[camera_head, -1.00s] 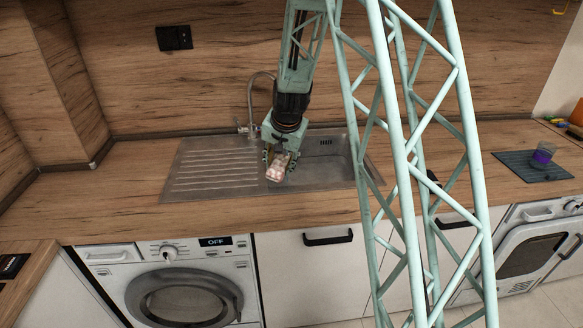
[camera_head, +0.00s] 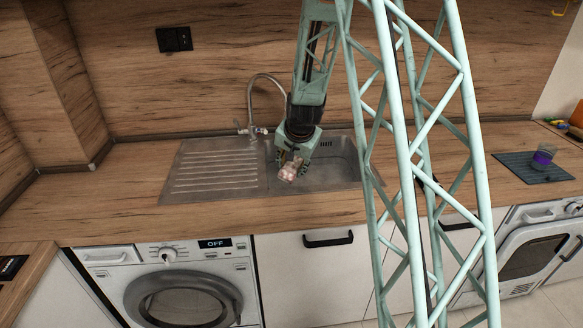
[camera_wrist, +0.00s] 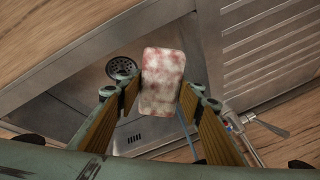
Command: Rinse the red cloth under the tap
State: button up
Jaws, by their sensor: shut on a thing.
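The cloth (camera_head: 289,172) is a folded, block-like piece, whitish with pink-red blotches. My gripper (camera_head: 293,160) is shut on it and holds it over the left front part of the sink basin (camera_head: 335,172). In the wrist view the cloth (camera_wrist: 161,82) sits between the two fingers of my gripper (camera_wrist: 162,92), with the basin and its drain (camera_wrist: 121,67) behind. The tap (camera_head: 250,105) stands at the back, its arched spout partly hidden behind my arm. Its lever (camera_wrist: 268,126) shows at the lower right of the wrist view. I see no clear water stream.
The ribbed drainboard (camera_head: 212,172) left of the basin is empty. The wooden counter (camera_head: 110,195) is clear at the left. A wall socket (camera_head: 174,39) is above.

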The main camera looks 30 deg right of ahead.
aim_at(292, 163)
jog(key=shift+w, duration=0.15)
jog(key=w+d+f+p, duration=0.1)
jog(key=w+d+p, duration=0.1)
jog(key=w+p, duration=0.3)
jog(key=w+d+f+p, duration=0.1)
jog(key=w+p, duration=0.4)
jog(key=w, duration=0.3)
jog(key=shift+d+f, duration=0.4)
dwell(1.1)
jog(key=shift+s+d+b, duration=0.1)
jog(key=shift+d+b, duration=0.5)
jog(key=shift+b, duration=1)
dwell(0.5)
dwell(0.6)
jog(key=shift+s+a+b, duration=0.35)
jog(key=shift+s+b, duration=0.95)
jog(key=shift+s+a+b, duration=0.4)
jog(key=shift+s+b, duration=0.85)
jog(key=shift+b, duration=0.1)
jog(key=shift+s+a+b, duration=0.35)
jog(key=shift+s+b, duration=0.95)
